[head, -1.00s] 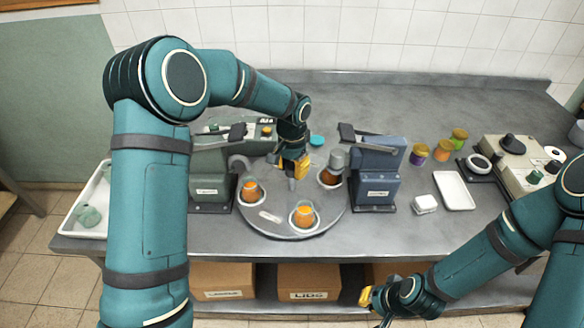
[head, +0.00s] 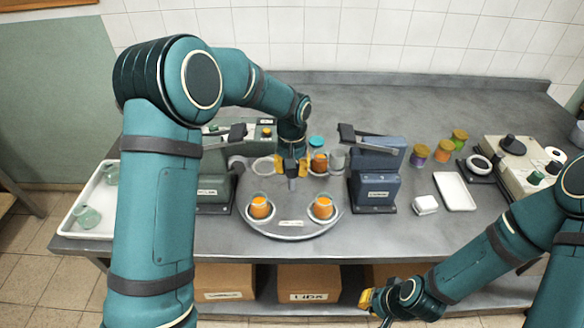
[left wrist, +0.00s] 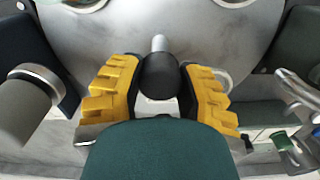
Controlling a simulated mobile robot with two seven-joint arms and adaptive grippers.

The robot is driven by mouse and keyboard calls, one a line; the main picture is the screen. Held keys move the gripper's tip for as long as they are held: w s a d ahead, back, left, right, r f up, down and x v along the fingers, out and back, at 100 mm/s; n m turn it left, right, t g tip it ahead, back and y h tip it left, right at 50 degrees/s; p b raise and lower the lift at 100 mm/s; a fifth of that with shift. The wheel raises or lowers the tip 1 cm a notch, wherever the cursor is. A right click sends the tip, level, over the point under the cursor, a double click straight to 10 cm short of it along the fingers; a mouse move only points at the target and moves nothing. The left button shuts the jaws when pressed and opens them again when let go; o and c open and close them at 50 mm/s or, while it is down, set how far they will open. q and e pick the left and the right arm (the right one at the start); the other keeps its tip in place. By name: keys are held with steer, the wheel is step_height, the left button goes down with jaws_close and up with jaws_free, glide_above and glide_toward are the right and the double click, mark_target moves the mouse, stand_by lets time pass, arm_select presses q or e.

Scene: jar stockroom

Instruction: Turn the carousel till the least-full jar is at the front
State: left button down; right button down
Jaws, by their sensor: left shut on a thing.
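The grey round carousel (head: 290,232) stands between two machines at the front of the bench. Two orange-filled jars, a front-left jar (head: 260,207) and a front-right jar (head: 323,208), stand on it with a pale label (head: 291,223) between them. Another orange-filled jar (head: 319,163) is at the back right, partly behind my left gripper. I cannot tell which is least full. My left gripper (head: 291,172) is over the carousel. In the left wrist view its yellow fingers are shut on a black knob (left wrist: 160,77). My right gripper (head: 370,301) is low in front of the bench, its fingers mostly hidden.
A green machine (head: 216,175) stands left of the carousel and a blue one (head: 376,175) right. Several lidded jars, a white tray (head: 454,191) and a beige device (head: 512,165) are further right. A white bin (head: 75,219) with glass jars is at far left.

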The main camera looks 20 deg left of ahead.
arm_select(q)
steer(key=shift+n, duration=2.2)
steer(key=shift+n+p, duration=0.6)
steer(key=shift+n, duration=1.7)
steer(key=c, duration=0.5)
jaws_free()
step_height(320, 180, up, 12)
steer(key=shift+f, duration=0.1)
